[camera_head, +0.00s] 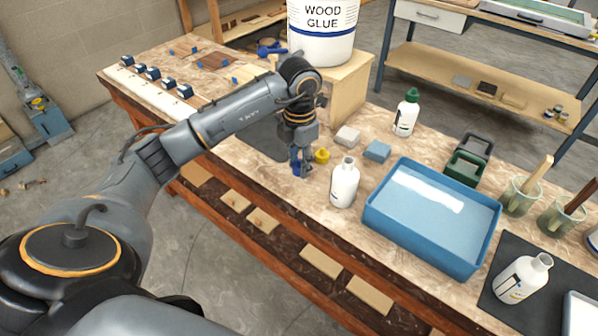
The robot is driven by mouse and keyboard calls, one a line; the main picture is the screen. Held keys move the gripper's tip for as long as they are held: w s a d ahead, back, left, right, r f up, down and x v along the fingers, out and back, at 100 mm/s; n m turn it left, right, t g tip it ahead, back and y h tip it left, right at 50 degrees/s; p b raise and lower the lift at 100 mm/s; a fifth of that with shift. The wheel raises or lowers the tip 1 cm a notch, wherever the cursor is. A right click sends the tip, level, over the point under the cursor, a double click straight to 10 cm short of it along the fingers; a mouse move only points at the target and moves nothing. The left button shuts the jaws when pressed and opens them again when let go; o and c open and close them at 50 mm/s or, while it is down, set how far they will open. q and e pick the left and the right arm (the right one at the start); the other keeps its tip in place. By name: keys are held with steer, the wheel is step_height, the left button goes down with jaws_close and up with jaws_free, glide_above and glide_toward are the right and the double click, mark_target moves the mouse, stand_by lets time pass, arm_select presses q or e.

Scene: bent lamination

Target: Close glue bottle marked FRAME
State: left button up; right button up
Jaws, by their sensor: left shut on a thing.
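My left gripper (302,170) points down over the bench near its front edge. It is shut on a small blue thing, likely a cap (297,168), partly hidden by the fingers. An open white bottle (344,186) stands upright just right of the gripper, apart from it. A second open white bottle (521,280) is on the dark mat at the lower right. A third white bottle (404,119) with a green cap stands farther back. A yellow cap (321,156) lies beside the gripper. I cannot read FRAME on any bottle. My right gripper is not in view.
A blue tray (384,212) fills the bench right of the near bottle. Green and dark holders (464,168) and cups with brushes (522,196) stand right. A large wood glue bucket (322,38) sits on a wooden box.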

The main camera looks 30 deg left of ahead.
arm_select(q)
steer(key=s+d+r, duration=0.8)
steer(key=s, duration=0.2)
steer(key=shift+d+r, duration=0.2)
steer(key=shift+r, duration=0.15)
steer(key=s+d+f+m, duration=0.2)
steer(key=f+m, duration=0.1)
steer(key=m, duration=1.3)
steer(key=s+d+f+m, duration=0.2)
steer(key=f+m, duration=0.1)
steer(key=m, duration=1.3)
steer(key=shift+s+d+f, duration=0.15)
steer(key=shift+d, duration=0.15)
